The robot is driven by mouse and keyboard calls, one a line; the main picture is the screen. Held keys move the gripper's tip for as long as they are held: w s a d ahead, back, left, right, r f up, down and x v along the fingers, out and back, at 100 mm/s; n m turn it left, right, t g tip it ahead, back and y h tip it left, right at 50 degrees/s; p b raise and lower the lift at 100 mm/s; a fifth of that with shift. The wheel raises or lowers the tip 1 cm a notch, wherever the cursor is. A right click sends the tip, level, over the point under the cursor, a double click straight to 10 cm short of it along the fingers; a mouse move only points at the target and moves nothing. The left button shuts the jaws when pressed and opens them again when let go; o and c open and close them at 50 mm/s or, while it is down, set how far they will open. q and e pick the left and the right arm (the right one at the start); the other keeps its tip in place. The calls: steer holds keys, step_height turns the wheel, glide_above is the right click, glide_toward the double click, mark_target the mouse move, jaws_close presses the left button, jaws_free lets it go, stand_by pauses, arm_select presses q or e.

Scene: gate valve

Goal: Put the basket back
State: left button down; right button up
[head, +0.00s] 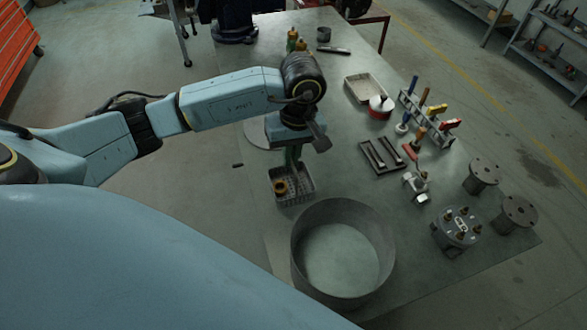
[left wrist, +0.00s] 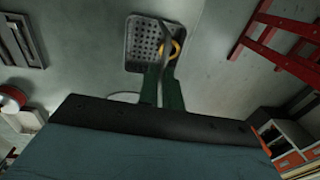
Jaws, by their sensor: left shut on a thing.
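The basket (head: 305,194) is a small grey perforated tray-like container near the table's left side. A brass-yellow ring (head: 280,187) shows inside it. My left gripper (head: 292,157) points down over the basket, with its green fingers shut on it. In the left wrist view the basket (left wrist: 141,46) lies just beyond the green fingertips (left wrist: 163,75), and a thin grey handle-like bar rises between them. The yellow ring (left wrist: 175,49) shows beside this bar. I cannot tell whether the basket touches the table. My right gripper is not in view.
A large round open basin (head: 342,205) stands right below the basket in the head view. The grey table (head: 340,170) also holds a shallow tray (head: 352,88), a tool rack (head: 425,119), a dark slotted holder (head: 382,168) and flanged metal parts (head: 460,226) to the right.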

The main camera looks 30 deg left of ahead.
arm_select(q)
steer(key=shift+f, duration=0.75)
step_height(320, 180, down, 3)
steer(key=shift+f, duration=0.1)
steer(key=shift+w+f, duration=0.1)
steer(key=shift+f, duration=0.1)
steer(key=c, duration=1.6)
jaws_free()
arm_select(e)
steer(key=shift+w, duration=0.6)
arm_select(q)
steer(key=shift+r, duration=0.1)
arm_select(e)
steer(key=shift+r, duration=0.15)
arm_select(q)
steer(key=shift+r, duration=0.2)
steer(key=r, duration=0.7)
steer(key=w+d+r, duration=0.1)
steer(key=r, duration=0.3)
steer(key=shift+r+b, duration=0.3)
steer(key=shift+b, duration=0.1)
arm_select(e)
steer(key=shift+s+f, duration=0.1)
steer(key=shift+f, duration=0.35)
